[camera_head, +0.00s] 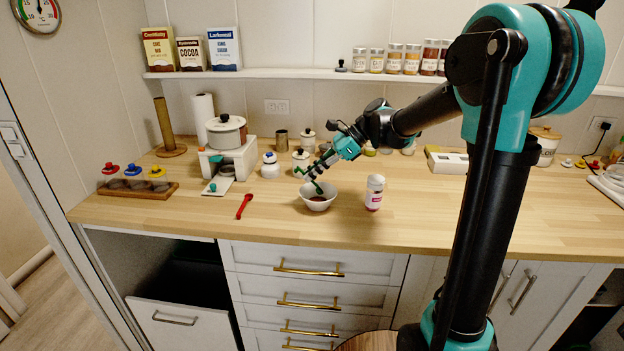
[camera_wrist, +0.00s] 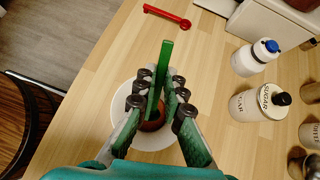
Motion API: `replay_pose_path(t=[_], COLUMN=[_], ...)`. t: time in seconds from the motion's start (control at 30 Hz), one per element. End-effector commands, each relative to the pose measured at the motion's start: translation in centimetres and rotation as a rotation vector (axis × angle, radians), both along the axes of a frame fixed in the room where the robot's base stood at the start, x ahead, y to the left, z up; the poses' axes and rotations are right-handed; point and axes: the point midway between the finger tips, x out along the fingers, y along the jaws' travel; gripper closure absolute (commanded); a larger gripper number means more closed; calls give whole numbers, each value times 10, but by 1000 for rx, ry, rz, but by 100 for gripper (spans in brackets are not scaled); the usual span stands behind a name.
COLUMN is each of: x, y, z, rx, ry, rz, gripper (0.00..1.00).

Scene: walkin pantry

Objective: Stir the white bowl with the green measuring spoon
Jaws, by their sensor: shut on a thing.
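The white bowl (camera_head: 318,202) stands on the wooden counter and holds something dark reddish-brown; it also shows in the wrist view (camera_wrist: 124,128). My gripper (camera_head: 304,173) is above the bowl, tilted downward. In the wrist view my gripper (camera_wrist: 162,92) is shut on the green measuring spoon (camera_wrist: 166,54), whose handle sticks out past the fingers. In the head view the spoon's lower end (camera_head: 318,187) reaches down into the bowl. The fingers hide part of the spoon and bowl in the wrist view. Whether the spoon touches the contents is hard to tell.
A red spoon (camera_head: 244,206) lies left of the bowl. Behind are a blue-capped jar (camera_head: 270,165), a sugar jar (camera_wrist: 259,102) and a pot on a stand (camera_head: 227,131). The counter's front is clear.

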Motion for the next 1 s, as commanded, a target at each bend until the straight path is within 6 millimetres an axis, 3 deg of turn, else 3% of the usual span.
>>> replay_pose_path(t=[0.6, 1.0], x=[0, 0], y=[0, 0], z=[44, 50], rx=[0, 0], ry=[0, 0], rz=[0, 0], gripper=[100, 100])
